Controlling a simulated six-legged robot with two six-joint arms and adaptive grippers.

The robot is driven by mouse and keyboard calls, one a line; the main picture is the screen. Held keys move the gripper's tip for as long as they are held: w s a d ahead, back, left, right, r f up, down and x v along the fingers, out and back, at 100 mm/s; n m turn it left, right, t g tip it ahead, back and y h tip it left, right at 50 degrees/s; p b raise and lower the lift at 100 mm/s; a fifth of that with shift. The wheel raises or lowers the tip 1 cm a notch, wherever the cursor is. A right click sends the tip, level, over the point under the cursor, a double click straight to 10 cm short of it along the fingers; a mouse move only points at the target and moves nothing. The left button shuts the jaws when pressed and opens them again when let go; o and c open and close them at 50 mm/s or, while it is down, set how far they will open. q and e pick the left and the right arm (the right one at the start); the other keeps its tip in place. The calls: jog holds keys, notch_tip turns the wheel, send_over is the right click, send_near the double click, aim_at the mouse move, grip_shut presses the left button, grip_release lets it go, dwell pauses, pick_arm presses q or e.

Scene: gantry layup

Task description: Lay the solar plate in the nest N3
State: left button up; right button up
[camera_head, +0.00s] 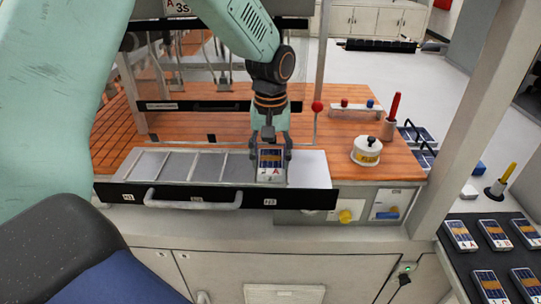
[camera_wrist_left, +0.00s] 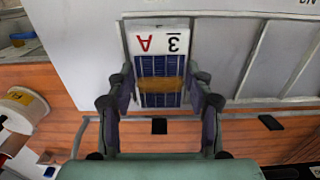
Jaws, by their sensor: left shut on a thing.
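The solar plate (camera_head: 270,164) is a small dark-blue panel with a white end marked "3" and "A". It also shows in the wrist view (camera_wrist_left: 160,80), with a brown band across it. My left gripper (camera_head: 270,152) points down and is shut on its sides; in the wrist view both fingers (camera_wrist_left: 160,92) flank it. The plate is over the right part of the grey, divided nest tray (camera_head: 207,166), in line with the right front label (camera_head: 270,202), which seems to read N3. I cannot tell whether it touches the tray floor. My right gripper is not in view.
The tray has a black front with a pale handle (camera_head: 193,202). A clear screen frame (camera_head: 220,106) stands behind it. A white round pot (camera_head: 367,150) and a red-topped holder (camera_head: 392,120) stand to the right. Several plates lie on a dark rack (camera_head: 475,262) at lower right.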

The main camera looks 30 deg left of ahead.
aim_at(272, 161)
pick_arm(q)
jog(key=shift+f, duration=0.15)
jog(key=o, duration=1.5)
jog(key=shift+w+d, duration=0.1)
jog(key=shift+d, duration=0.05)
notch_tip(272, 161, up, 7)
jog(key=shift+f+b, duration=0.1)
jog(key=shift+b, duration=0.5)
jog(key=shift+r, duration=0.55)
